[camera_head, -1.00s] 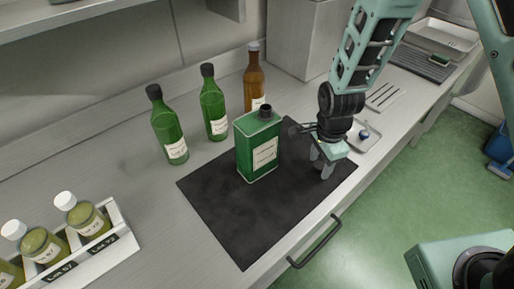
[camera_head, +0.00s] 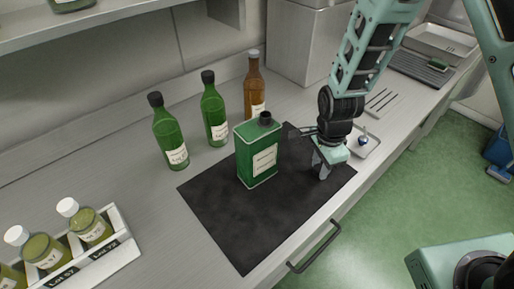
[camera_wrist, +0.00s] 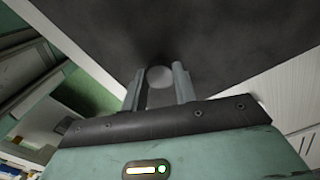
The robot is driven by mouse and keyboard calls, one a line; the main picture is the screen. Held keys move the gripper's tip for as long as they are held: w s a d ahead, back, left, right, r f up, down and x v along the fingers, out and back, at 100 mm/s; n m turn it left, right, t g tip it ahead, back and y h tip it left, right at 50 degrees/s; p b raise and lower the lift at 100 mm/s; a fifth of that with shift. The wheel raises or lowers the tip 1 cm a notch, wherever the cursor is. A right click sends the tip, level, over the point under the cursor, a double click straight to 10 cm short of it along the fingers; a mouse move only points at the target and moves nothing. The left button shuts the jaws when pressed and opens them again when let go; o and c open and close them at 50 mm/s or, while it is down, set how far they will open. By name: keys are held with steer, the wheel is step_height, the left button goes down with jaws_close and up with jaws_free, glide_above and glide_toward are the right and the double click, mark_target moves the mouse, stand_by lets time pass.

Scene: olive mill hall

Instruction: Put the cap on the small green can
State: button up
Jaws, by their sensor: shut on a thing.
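The small green can (camera_head: 258,158) stands upright on the dark mat (camera_head: 222,215), its cream label facing the front right. Its short dark neck (camera_head: 265,118) on top has no cap on it. My gripper (camera_head: 321,172) is right of the can, apart from it, pointing down over the right part of the mat. In the wrist view my gripper (camera_wrist: 160,82) is shut on a small round grey thing (camera_wrist: 160,76), seemingly the cap, between the fingertips. In the head view the fingers hide this thing.
Two green bottles (camera_head: 170,135) (camera_head: 214,112) and a brown bottle (camera_head: 252,85) stand behind the can. A white rack (camera_head: 122,250) of white-capped jars is at the lower left. A small tray (camera_head: 369,147) with a blue-and-white item lies right of my gripper. The mat's front part is clear.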

steer(key=shift+r+p, duration=1.9)
steer(key=shift+r, duration=0.5)
step_height(320, 180, up, 6)
steer(key=p, duration=0.5)
steer(key=shift+p, duration=0.3)
